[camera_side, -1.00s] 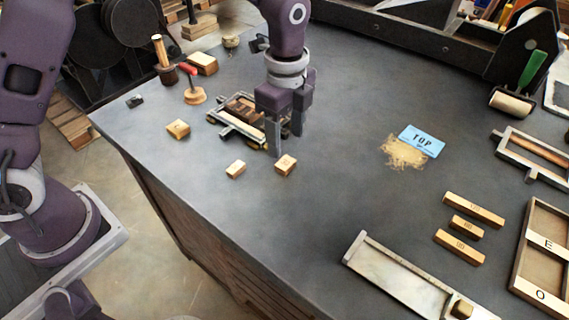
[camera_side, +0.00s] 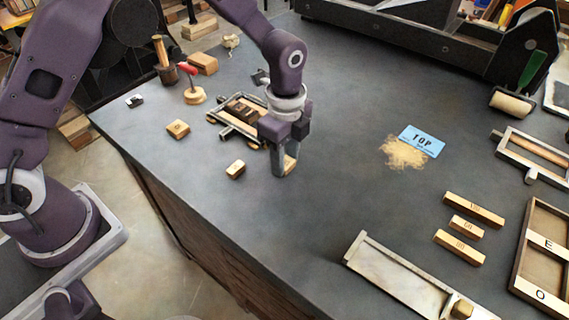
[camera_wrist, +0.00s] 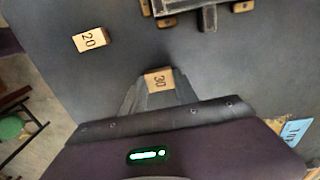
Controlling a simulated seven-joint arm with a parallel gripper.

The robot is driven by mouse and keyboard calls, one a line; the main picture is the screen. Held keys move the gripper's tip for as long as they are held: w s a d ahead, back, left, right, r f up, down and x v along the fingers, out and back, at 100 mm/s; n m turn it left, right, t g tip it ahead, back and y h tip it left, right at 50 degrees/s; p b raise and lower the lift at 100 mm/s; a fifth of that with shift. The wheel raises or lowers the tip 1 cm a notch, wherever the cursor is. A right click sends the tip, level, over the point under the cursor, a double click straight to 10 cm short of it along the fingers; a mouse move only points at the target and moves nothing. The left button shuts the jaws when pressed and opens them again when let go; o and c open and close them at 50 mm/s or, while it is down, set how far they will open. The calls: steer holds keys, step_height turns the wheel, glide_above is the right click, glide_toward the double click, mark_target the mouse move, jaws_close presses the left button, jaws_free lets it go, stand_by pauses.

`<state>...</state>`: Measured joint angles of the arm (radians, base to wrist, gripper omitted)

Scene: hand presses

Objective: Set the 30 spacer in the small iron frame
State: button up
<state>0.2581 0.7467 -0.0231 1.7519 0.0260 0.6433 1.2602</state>
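The 30 spacer (camera_wrist: 159,80) is a small wooden block marked 30. In the wrist view it sits between the fingertips of my gripper (camera_wrist: 160,88), with a finger close along each side. In the side view my gripper (camera_side: 285,165) is down at the table around this spacer (camera_side: 291,164), which is partly hidden by a finger. I cannot tell whether the fingers press on it. The small iron frame (camera_side: 232,127) lies just behind the gripper with dark and wooden pieces inside; its edge shows at the top of the wrist view (camera_wrist: 178,8).
A 20 block (camera_wrist: 90,40) lies left of the gripper, also in the side view (camera_side: 236,169). Another wooden block (camera_side: 178,128) lies left of the frame.

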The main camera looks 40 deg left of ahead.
jaws_close()
steer(key=shift+r, duration=2.55)
steer(key=a+n, duration=0.6)
steer(key=shift+s+a+n, duration=0.4)
steer(key=s+a+n, duration=0.1)
steer(key=a+n, duration=0.1)
steer(key=n, duration=0.1)
steer(key=s+a+n, duration=0.1)
steer(key=a+n, duration=0.2)
steer(key=s+a+n, duration=0.1)
steer(key=a+n, duration=0.2)
steer(key=n, duration=0.1)
steer(key=shift+s+a, duration=0.1)
steer(key=shift+a, duration=0.1)
steer(key=shift+a+n, duration=0.25)
steer(key=shift+n, duration=0.05)
steer(key=w+r+m, duration=0.3)
steer(key=w+m, duration=0.4)
steer(key=m, duration=1)
glide_toward(259, 114)
steer(key=s+d+r, duration=0.2)
steer(key=shift+m, duration=0.3)
step_height(259, 114, down, 10)
steer(key=shift+w+a+r, duration=0.1)
